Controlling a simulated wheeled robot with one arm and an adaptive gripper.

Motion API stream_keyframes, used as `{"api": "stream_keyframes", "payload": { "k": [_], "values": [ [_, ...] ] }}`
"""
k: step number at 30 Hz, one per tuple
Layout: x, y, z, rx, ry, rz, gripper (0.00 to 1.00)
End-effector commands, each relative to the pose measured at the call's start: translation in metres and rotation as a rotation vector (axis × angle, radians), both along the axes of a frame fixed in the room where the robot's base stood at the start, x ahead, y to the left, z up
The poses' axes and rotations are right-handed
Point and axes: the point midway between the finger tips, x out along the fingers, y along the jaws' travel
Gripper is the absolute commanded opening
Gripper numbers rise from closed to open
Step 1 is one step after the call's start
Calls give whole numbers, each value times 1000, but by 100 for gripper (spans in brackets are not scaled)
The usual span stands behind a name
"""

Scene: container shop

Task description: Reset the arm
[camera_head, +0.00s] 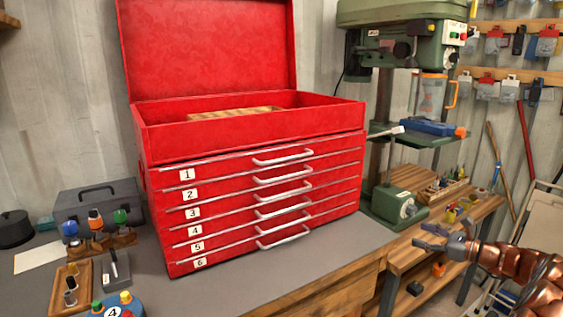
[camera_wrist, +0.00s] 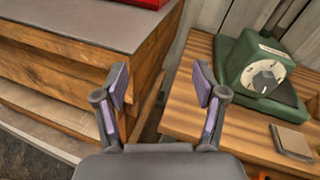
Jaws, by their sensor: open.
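My gripper (camera_head: 432,238) is at the lower right in the head view, at the end of my copper-coloured arm, to the right of the red toolbox. In the wrist view my gripper (camera_wrist: 160,85) has its two fingers spread apart with nothing between them. It hangs over the gap between the wooden workbench (camera_wrist: 88,70) and a lower wooden table (camera_wrist: 190,112). The fingers look clear of both.
The red toolbox (camera_head: 255,145) stands with its lid up and its numbered drawers shut. A green drill press (camera_head: 383,206) stands right of it. Small tools and bottles (camera_head: 96,220) fill the bench's left side. Tools hang on the wall (camera_head: 520,45).

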Motion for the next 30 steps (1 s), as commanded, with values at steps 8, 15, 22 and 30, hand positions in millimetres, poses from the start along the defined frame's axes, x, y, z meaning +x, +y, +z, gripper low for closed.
{"api": "stream_keyframes", "payload": {
  "k": [8, 15, 22, 30],
  "values": [
    [-27, 122, 46, -166, -42, 240, 70],
    [-76, 211, 69, -333, -86, 449, 70],
    [-139, 277, 80, -507, -141, 653, 70],
    [-224, 326, 80, -720, -211, 891, 70]
  ]
}}
